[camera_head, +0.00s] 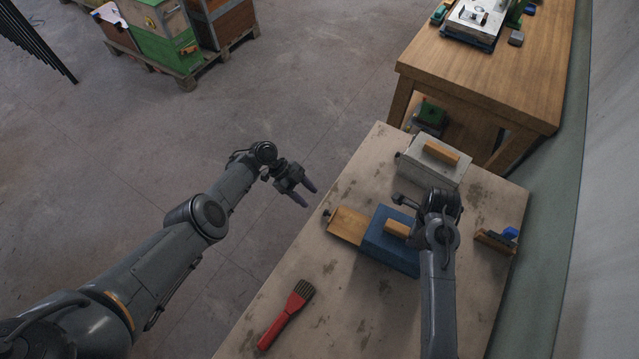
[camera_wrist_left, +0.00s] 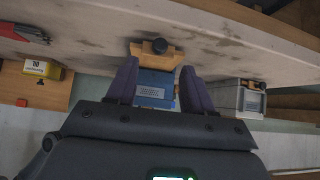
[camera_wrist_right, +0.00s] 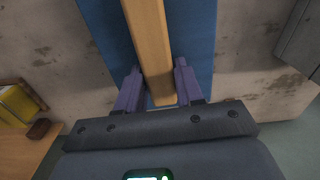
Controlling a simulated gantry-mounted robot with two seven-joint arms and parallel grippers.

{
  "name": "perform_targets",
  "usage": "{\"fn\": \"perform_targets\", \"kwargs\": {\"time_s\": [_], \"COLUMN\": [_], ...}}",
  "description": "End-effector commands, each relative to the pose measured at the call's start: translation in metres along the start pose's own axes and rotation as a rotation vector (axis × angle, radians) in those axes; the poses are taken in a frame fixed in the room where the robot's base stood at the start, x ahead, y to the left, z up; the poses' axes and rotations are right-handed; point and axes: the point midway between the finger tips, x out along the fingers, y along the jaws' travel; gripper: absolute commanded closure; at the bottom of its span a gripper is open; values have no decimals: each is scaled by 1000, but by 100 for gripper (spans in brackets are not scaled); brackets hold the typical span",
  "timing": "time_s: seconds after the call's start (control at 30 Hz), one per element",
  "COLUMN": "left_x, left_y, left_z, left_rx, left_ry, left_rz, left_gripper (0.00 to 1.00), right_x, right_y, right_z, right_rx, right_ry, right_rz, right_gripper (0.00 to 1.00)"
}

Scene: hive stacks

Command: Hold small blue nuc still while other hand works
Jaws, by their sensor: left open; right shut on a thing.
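The small blue nuc (camera_head: 378,251) sits on the grey table, with a wooden handle bar (camera_head: 397,229) on top and a wooden landing board (camera_head: 348,225) on its left side. My right gripper (camera_wrist_right: 158,68) is shut on the handle bar, one finger on each side; its fingers are mostly hidden in the head view. My left gripper (camera_head: 307,195) is open and empty, off the table's left edge and apart from the nuc. In the left wrist view the nuc's front (camera_wrist_left: 155,90) shows between the open fingers, farther off.
A white box (camera_head: 425,172) with a wooden bar stands behind the nuc. A red brush (camera_head: 286,314) lies at the front left. A small brown and blue item (camera_head: 496,241) lies at the right edge. A wooden workbench (camera_head: 480,82) stands behind; hive boxes (camera_head: 163,50) stand on a pallet.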

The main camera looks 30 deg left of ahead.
Motion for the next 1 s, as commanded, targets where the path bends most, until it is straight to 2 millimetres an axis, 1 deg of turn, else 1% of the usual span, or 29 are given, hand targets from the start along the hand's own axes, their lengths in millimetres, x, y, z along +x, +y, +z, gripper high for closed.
{"fn": "perform_targets", "kwargs": {"time_s": [0.03,0.1,0.2,0.3,0.47,0.8,0.83,1.0], "left_x": [-10,-19,-31,-38,-42,-42,-42,-42], "left_y": [-1,0,0,0,0,0,0,0], "left_z": [0,1,0,0,0,0,0,0], "left_rx": [0,0,0,0,-1,-1,0,0], "left_ry": [0,0,1,1,1,1,1,1], "left_rz": [-2,-1,-1,0,1,1,1,1], "left_gripper": [48,48,48,48,48,48,48,48], "right_x": [0,0,0,0,0,-1,-1,0], "right_y": [0,0,0,0,0,0,0,0], "right_z": [0,0,0,0,0,0,0,0], "right_rx": [0,0,0,0,0,-1,-1,-1], "right_ry": [0,0,-1,-1,-1,-1,-1,-1], "right_rz": [-1,-1,-1,-1,-1,-1,-1,-1], "right_gripper": [100,100,100,100,100,100,61,35]}}
